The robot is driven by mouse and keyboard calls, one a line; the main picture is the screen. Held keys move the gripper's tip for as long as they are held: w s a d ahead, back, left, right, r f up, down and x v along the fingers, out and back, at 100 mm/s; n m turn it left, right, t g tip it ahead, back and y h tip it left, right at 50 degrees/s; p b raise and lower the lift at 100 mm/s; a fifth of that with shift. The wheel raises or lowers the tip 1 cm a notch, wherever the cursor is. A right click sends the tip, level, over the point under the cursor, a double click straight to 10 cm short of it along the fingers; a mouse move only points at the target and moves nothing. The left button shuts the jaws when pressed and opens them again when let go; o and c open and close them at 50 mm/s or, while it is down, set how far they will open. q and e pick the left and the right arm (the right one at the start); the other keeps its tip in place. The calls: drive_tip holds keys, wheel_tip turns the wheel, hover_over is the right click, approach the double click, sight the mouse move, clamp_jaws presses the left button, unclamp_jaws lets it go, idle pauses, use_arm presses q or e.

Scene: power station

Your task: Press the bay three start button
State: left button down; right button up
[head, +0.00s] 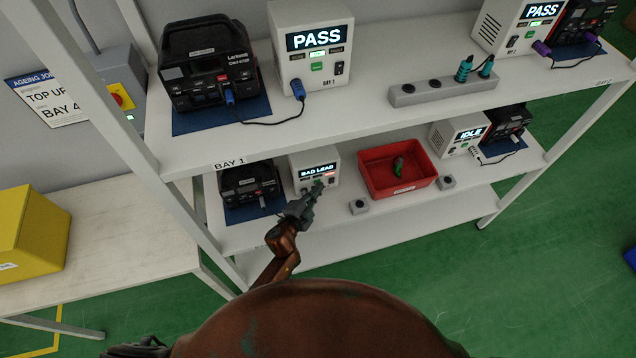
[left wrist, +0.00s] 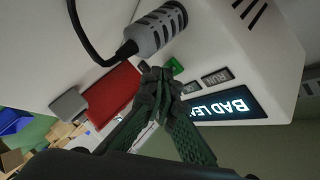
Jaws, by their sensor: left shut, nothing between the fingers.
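A white tester (head: 330,158) stands on the lower shelf at the left, its screen reading BAD LEAD (head: 318,171). The screen also shows in the left wrist view (left wrist: 238,107). Its green button (left wrist: 176,64) shows in the left wrist view, beside a grey plug (left wrist: 150,32) with a black cable. My left gripper (head: 318,186) is shut and empty in front of this tester. In the left wrist view its fingertips (left wrist: 158,76) are right beside the green button and partly cover it; I cannot tell whether they touch. In the head view the gripper hides the button.
A black power station (head: 247,183) stands left of the tester. A red bin (head: 376,177) holding a green item, and small grey boxes (head: 358,207), are to its right. An IDLE tester (head: 455,132) is further right. The upper shelf (head: 345,110) overhangs; its front testers read PASS.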

use_arm(q)
drive_tip(key=shift+w, duration=0.1)
use_arm(e)
drive_tip(key=shift+a, duration=0.3)
idle(0.3)
use_arm(q)
drive_tip(key=shift+s+d, duration=0.15)
drive_tip(key=shift+s, duration=0.4)
use_arm(e)
drive_tip(key=shift+d, duration=0.1)
drive_tip(key=shift+d+r, duration=0.1)
use_arm(q)
drive_tip(key=shift+s+d, duration=0.2)
drive_tip(key=shift+s, duration=0.3)
drive_tip(key=shift+s+d+p, duration=0.15)
drive_tip(key=shift+s+d, duration=0.1)
drive_tip(key=shift+s, duration=0.55)
drive_tip(key=shift+s+d+p, duration=0.1)
drive_tip(key=shift+s+d, duration=0.15)
drive_tip(key=shift+s, duration=0.5)
drive_tip(key=shift+s+d+p, duration=0.15)
drive_tip(key=shift+s+d, duration=0.1)
drive_tip(key=shift+s, duration=0.55)
use_arm(e)
drive_tip(key=shift+r, duration=0.3)
drive_tip(key=shift+w, duration=0.1)
